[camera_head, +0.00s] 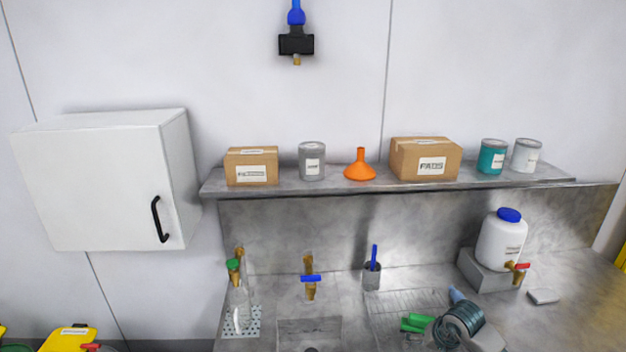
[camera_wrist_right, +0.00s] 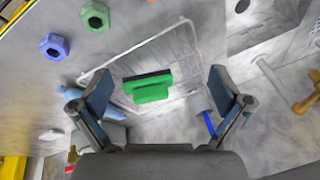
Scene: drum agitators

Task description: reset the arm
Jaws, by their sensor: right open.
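My right gripper (camera_wrist_right: 159,72) is open and empty in the right wrist view, its two fingers spread wide. A green block with a dark edge (camera_wrist_right: 148,88) lies on a wire rack (camera_wrist_right: 178,35) and shows between the fingers, apart from them. My left gripper is not in view.
A white jug (camera_head: 502,240) with a red-handled tap stands right of the rack. A pen cup (camera_head: 372,276), a brass tap (camera_head: 310,285) and a glass bottle (camera_head: 239,308) stand at the back. Green (camera_wrist_right: 95,18) and purple (camera_wrist_right: 54,46) hex nuts lie on the counter.

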